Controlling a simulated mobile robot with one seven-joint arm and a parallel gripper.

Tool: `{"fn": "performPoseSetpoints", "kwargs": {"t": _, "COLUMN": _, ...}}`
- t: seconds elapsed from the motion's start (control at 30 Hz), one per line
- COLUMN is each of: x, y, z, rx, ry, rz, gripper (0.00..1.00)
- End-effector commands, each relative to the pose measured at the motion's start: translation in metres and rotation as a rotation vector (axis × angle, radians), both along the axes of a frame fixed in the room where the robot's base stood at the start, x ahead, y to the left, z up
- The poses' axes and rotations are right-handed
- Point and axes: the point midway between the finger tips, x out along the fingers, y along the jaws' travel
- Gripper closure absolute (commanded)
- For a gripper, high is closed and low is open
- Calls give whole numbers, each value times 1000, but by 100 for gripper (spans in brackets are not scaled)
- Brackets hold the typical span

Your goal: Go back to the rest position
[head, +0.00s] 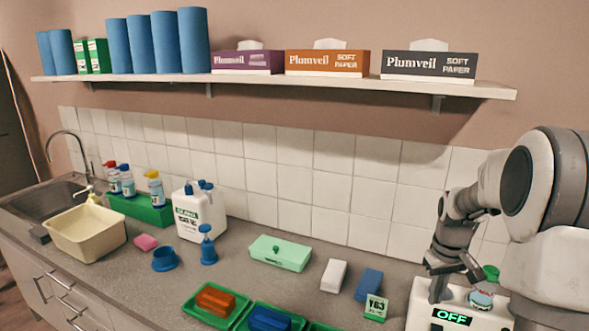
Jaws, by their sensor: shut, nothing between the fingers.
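My arm comes in from the right side of the head view. My gripper (438,296) points down and is shut, with nothing seen between its fingers. It is at the top of a white device (418,312) whose display reads OFF. I cannot tell whether the fingertips touch the device. A small container with a green lid (482,297) is just right of the gripper, partly hidden by my arm. The rest position itself is not marked in view.
Green trays (205,316) with an orange and a blue block, a small box marked Y63 (375,309), a blue block (368,283), a white block (333,276) and a mint box (280,254) lie left of the gripper. A shelf (490,90) with tissue boxes runs above.

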Motion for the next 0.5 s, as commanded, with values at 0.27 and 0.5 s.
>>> {"fn": "performPoseSetpoints", "kwargs": {"t": 0.27, "x": -38, "y": 61, "z": 77, "rx": -34, "ry": -102, "rz": -10, "gripper": 100}}
{"fn": "performPoseSetpoints", "kwargs": {"t": 0.5, "x": -85, "y": 107, "z": 120, "rx": -39, "ry": -191, "rz": -22, "gripper": 100}}
